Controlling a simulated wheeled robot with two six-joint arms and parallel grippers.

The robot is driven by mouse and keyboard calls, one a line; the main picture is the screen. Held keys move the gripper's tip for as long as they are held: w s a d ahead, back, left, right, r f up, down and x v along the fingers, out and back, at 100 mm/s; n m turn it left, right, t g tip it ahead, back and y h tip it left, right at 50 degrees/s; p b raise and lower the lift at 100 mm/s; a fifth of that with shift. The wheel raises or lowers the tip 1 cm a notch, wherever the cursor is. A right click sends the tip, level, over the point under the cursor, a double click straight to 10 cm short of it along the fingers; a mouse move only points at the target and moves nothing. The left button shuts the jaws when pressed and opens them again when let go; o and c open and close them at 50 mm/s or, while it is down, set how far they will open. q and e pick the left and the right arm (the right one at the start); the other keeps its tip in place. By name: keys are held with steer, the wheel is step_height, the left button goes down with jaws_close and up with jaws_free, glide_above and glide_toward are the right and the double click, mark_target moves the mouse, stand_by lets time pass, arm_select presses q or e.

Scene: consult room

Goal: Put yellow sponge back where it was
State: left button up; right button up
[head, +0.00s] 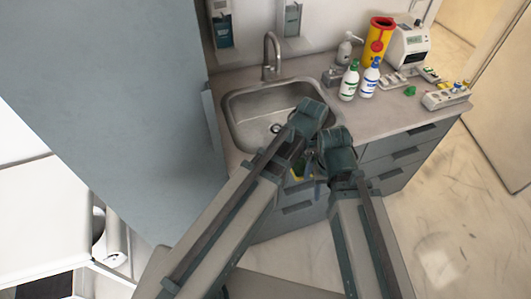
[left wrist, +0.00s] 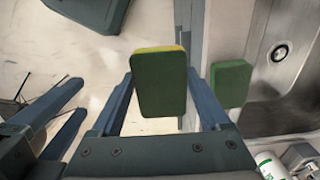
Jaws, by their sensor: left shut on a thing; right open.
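A yellow sponge with a green face (left wrist: 160,86) is between the fingertips of my left gripper (head: 301,166). In the left wrist view its green face is toward the camera and a thin yellow edge shows at the top. In the head view only a small yellow and green part of it (head: 298,174) shows below the gripper, in front of the cabinet. A second sponge, green on top (left wrist: 232,84), lies on the counter strip by the sink; my arms hide it in the head view. My right gripper (head: 318,187) is open and empty beside the left; its fingers show in the left wrist view (left wrist: 52,122).
The sink (head: 252,112) with its tap (head: 270,55) is just beyond my grippers. Two bottles (head: 349,80) (head: 369,77), a yellow bin (head: 377,42) and a white device (head: 408,48) stand on the counter's right part. A tall grey panel (head: 120,110) bounds the left.

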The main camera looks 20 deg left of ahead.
arm_select(q)
steer(key=w+a, duration=0.1)
steer(key=a, duration=0.3)
steer(key=w+a+f+b, duration=0.1)
steer(key=w+a, duration=0.1)
steer(key=a, duration=0.3)
steer(key=w+a, duration=0.1)
steer(key=a, duration=0.4)
steer(key=shift+w+f, duration=0.2)
steer(key=shift+w, duration=0.1)
steer(key=shift+w+a, duration=0.1)
steer(key=shift+a, duration=0.2)
steer(key=f+b, duration=0.3)
steer(key=shift+a+f+b, duration=0.1)
steer(key=shift+a+b, duration=0.2)
steer(key=shift+w+f, duration=0.1)
steer(key=shift+f, duration=0.1)
steer(key=shift+f+b, duration=0.6)
steer(key=shift+b, duration=0.15)
steer(key=o, duration=1.2)
steer(key=shift+r, duration=0.1)
steer(key=shift+c, duration=0.2)
